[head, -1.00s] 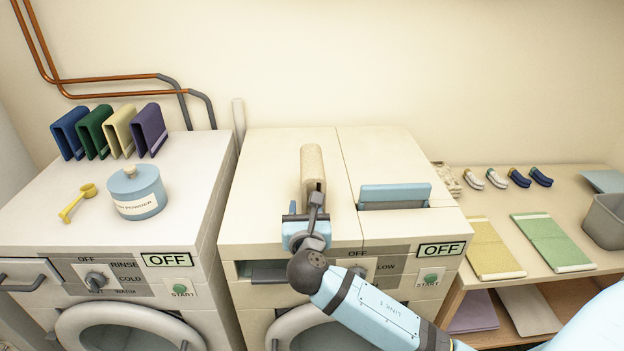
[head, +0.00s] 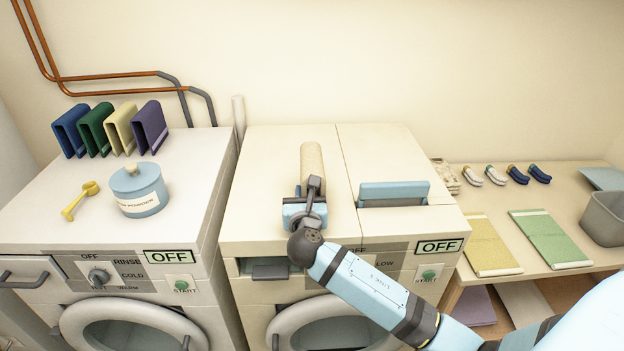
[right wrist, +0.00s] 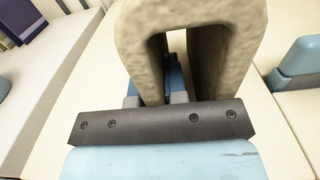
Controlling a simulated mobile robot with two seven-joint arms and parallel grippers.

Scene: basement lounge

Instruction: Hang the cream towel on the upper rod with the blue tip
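The cream towel (head: 312,158) stands folded like an upside-down U on top of the middle machine. In the right wrist view the towel (right wrist: 190,22) shows as an arch with two legs. My right gripper (head: 306,190) is at its near end, low down. In the wrist view its fingers (right wrist: 155,98) sit on either side of the left leg, close against it, one finger inside the arch. It looks shut on that leg. The towel's lower edge is partly hidden by the gripper. My left gripper is not in view. No rod with a blue tip shows.
Blue, green, pale yellow and purple folded towels (head: 148,125) stand on the left machine, with a blue powder jar (head: 139,190) and yellow scoop (head: 80,200). A raised light-blue lid (head: 393,192) is right of the cream towel. The right table (head: 502,230) holds cloths, socks and a grey bin (head: 604,218).

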